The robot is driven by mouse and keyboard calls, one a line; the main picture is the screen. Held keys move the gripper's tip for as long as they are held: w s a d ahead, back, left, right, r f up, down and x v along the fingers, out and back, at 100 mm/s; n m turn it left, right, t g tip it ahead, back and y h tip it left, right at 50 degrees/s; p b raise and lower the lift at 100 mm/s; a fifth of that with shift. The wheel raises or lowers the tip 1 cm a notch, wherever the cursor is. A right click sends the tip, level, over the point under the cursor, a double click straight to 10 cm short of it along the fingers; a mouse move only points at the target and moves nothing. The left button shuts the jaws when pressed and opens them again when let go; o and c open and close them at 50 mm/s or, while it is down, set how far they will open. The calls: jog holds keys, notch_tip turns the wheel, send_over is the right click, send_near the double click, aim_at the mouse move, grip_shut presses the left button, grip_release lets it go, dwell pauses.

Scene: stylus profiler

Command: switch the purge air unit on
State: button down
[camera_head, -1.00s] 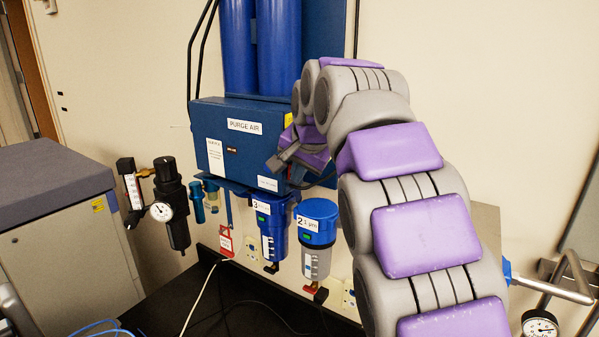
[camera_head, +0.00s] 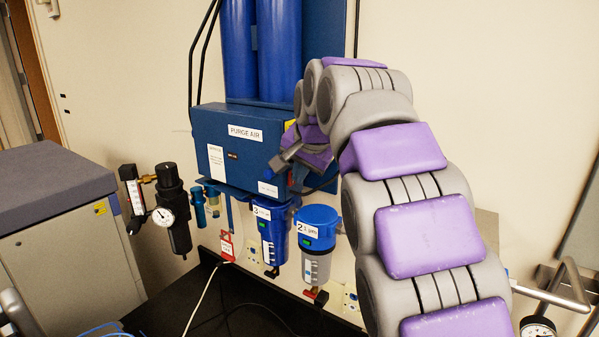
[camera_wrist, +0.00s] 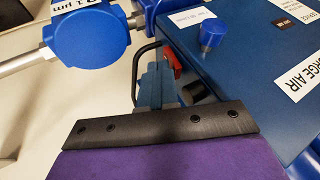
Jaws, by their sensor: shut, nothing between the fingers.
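The blue purge air unit (camera_head: 220,165) is mounted on the wall and carries a "PURGE AIR" label. In the wrist view, its labelled face (camera_wrist: 262,70) fills the upper right. A small red part (camera_wrist: 171,58) sits at the unit's edge there, beside a blue knob (camera_wrist: 211,36) and a black cylindrical part (camera_wrist: 195,92); it is partly hidden. My gripper (camera_head: 284,160) is shut and empty at the unit's lower right corner in the head view. Its dark front edge (camera_wrist: 150,125) lies below the red part in the wrist picture. I cannot tell whether it touches anything.
Two blue filter bowls (camera_head: 318,220) (camera_head: 270,225) hang under the unit. A black regulator with a gauge (camera_head: 172,205) is at left, beside a grey cabinet (camera_head: 75,250). A black hose loop (camera_wrist: 137,65) is close to my gripper. A dark bench top lies below.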

jog(key=shift+s+d+f, duration=0.15)
jog(key=shift+s+d, duration=0.15)
jog(key=shift+d, duration=0.15)
jog(key=shift+s+d+f+b, duration=0.25)
jog(key=shift+s+d+b, duration=0.25)
jog(key=shift+s+d, duration=0.35)
jog(key=s+d+f+v, duration=0.1)
jog(key=v, duration=0.9)
jog(key=shift+d, duration=0.3)
jog(key=shift+w, duration=0.15)
jog(key=shift+d, duration=0.1)
